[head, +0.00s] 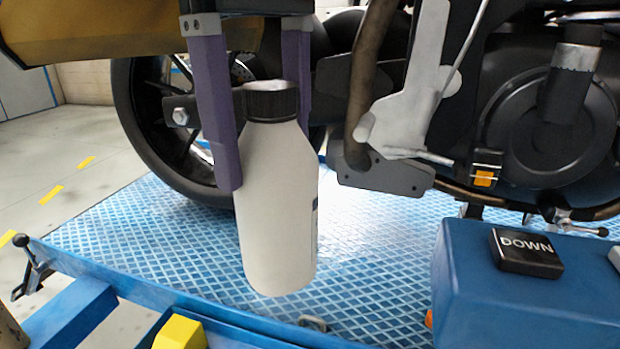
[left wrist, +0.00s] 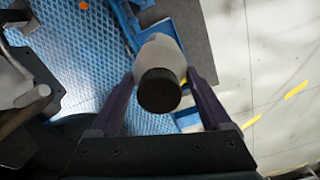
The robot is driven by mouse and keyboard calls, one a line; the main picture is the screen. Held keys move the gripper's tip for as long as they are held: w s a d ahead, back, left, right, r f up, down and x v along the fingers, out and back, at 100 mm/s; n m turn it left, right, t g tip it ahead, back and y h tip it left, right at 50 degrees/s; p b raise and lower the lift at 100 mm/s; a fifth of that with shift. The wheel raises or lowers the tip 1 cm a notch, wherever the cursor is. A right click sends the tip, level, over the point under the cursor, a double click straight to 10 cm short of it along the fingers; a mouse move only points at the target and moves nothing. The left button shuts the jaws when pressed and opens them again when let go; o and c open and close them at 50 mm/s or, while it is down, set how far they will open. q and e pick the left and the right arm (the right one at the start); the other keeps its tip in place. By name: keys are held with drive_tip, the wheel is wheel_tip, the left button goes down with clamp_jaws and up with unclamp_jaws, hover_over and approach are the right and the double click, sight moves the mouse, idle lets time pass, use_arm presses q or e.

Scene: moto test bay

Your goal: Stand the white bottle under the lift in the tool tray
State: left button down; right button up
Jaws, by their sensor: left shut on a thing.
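The white bottle (head: 277,215) with a black cap hangs nearly upright in the head view, above the blue lift platform (head: 375,250). My left gripper (head: 265,150) has its purple fingers shut on the bottle's upper part, one on each side. In the left wrist view the black cap (left wrist: 159,90) faces the camera between the two fingers, with the white body (left wrist: 160,52) beyond it. The tool tray cannot be made out for certain in either view. My right gripper is not in view.
A motorcycle wheel (head: 150,130) and engine (head: 560,130) stand behind the bottle. A blue control box with a DOWN button (head: 525,252) is at the lower right. A yellow block (head: 180,332) is at the bottom left. Open floor (head: 85,150) lies left.

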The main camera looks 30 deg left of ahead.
sight(265, 203)
use_arm(q)
drive_tip(key=f+n+b, duration=0.1)
drive_tip(key=f+n, duration=0.1)
drive_tip(key=n, duration=0.1)
drive_tip(key=f+n+b, duration=0.1)
drive_tip(key=f+n, duration=0.1)
drive_tip(key=n, duration=0.2)
drive_tip(key=a+f+n+b, duration=0.1)
drive_tip(key=f+n+b, duration=0.1)
drive_tip(key=n, duration=0.2)
drive_tip(key=shift+w+f, duration=0.15)
drive_tip(key=shift+f, duration=0.2)
drive_tip(key=f+n+b, duration=0.1)
drive_tip(key=f+n, duration=0.1)
drive_tip(key=n, duration=0.2)
drive_tip(key=a+f+n+b, duration=0.1)
drive_tip(key=f+n+b, duration=0.1)
drive_tip(key=n, duration=0.2)
drive_tip(key=f+n+b, duration=0.2)
drive_tip(key=n, duration=0.2)
drive_tip(key=shift+w+a+n+y, duration=0.15)
drive_tip(key=shift+n+y, duration=0.15)
drive_tip(key=shift+a+f+n, duration=0.1)
drive_tip(key=shift+f+n, duration=0.35)
drive_tip(key=shift+n, duration=0.75)
wheel_tip(265, 203, down, 20)
drive_tip(key=b, duration=0.5)
drive_tip(key=shift+n, duration=0.4)
drive_tip(key=shift+f, duration=0.15)
